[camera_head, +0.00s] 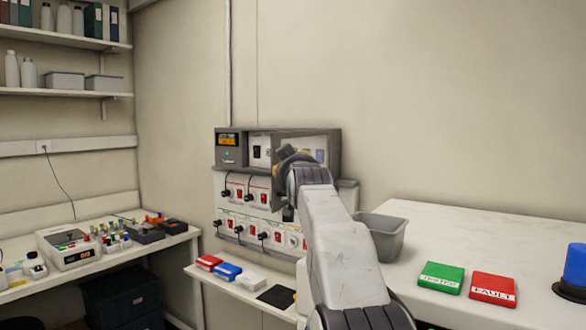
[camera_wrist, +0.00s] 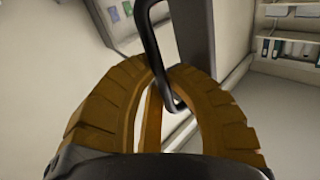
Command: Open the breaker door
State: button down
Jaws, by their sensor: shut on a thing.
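The grey breaker box (camera_head: 335,150) is on the wall at the top of the socket panel, in the middle of the head view. Its grey door (camera_head: 278,178) appears to stand out from the box at an angle, with pale inside and blue parts visible to the right. The door also shows in the wrist view (camera_wrist: 193,35). A black bar handle (camera_wrist: 155,45) runs between my brown ridged fingers. My gripper (camera_wrist: 172,75) is shut on this handle. In the head view my gripper (camera_head: 287,160) is at the door, and my arm hides part of it.
Sockets with red switches and black plugs (camera_head: 250,190) are below the box. A narrow shelf (camera_head: 210,270) holds red, blue and white blocks. A grey bin (camera_head: 385,235), green block (camera_head: 441,277), red FAULT block (camera_head: 493,289) and blue button (camera_head: 574,270) stand on the right counter.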

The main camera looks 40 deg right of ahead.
jog(key=shift+f, duration=0.15)
jog(key=c, duration=1.2)
grip_release()
jog(key=shift+a, duration=0.1)
jog(key=shift+o, duration=0.2)
jog(key=shift+s, duration=0.1)
jog(key=v, duration=1.2)
